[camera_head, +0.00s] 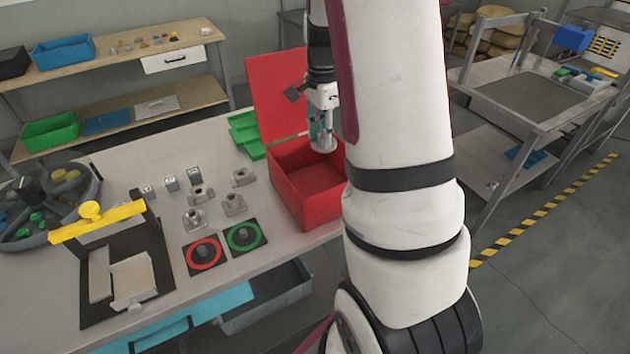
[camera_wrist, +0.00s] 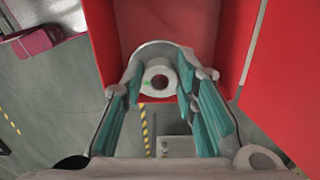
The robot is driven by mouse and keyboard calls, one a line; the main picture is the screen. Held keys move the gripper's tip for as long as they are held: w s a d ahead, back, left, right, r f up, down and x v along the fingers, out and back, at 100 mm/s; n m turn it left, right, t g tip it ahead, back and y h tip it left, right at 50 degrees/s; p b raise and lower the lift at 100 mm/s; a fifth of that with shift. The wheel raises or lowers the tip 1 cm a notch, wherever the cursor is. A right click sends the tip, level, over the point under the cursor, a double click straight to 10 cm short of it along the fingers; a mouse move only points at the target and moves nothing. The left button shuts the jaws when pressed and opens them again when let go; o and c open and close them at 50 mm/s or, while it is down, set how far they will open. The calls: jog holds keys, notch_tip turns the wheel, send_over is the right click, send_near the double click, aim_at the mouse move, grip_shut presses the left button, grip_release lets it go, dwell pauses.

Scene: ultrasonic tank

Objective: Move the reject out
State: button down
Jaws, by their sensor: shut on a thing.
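My gripper (camera_head: 321,128) is at the red box (camera_head: 310,188), above its opening near the back, in front of its raised lid (camera_head: 277,95). Its teal fingers are shut on a pale grey part (camera_wrist: 160,77), round with a hollow end and a small green spot inside. In the head view the part shows only partly between the fingers. In the wrist view the red box wall (camera_wrist: 100,40) lies beyond the part. The box floor seen in the head view looks empty, though my arm hides its right side.
A red-ringed pad (camera_head: 204,255) and a green-ringed pad (camera_head: 245,236) lie left of the box. Several grey metal parts (camera_head: 195,219) stand behind them. A green tray (camera_head: 247,137) sits by the lid. A black fixture with a yellow handle (camera_head: 98,222) stands further left.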

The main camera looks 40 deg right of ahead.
jog(key=c, duration=1.2)
grip_release()
notch_tip(320, 180, up, 12)
jog(key=s+a+r+n+t, duration=0.2)
jog(key=s+a+n, duration=0.3)
jog(key=a+n, duration=0.2)
jog(key=s+a+r+n+t, duration=0.1)
jog(key=s+a+n, duration=0.4)
jog(key=a, duration=0.5)
jog(key=s+a+r+n+t, duration=0.2)
jog(key=s+a+n, duration=0.3)
jog(key=a+n, duration=0.4)
jog(key=shift+s+a+r+t, duration=0.3)
jog(key=shift+r, duration=0.05)
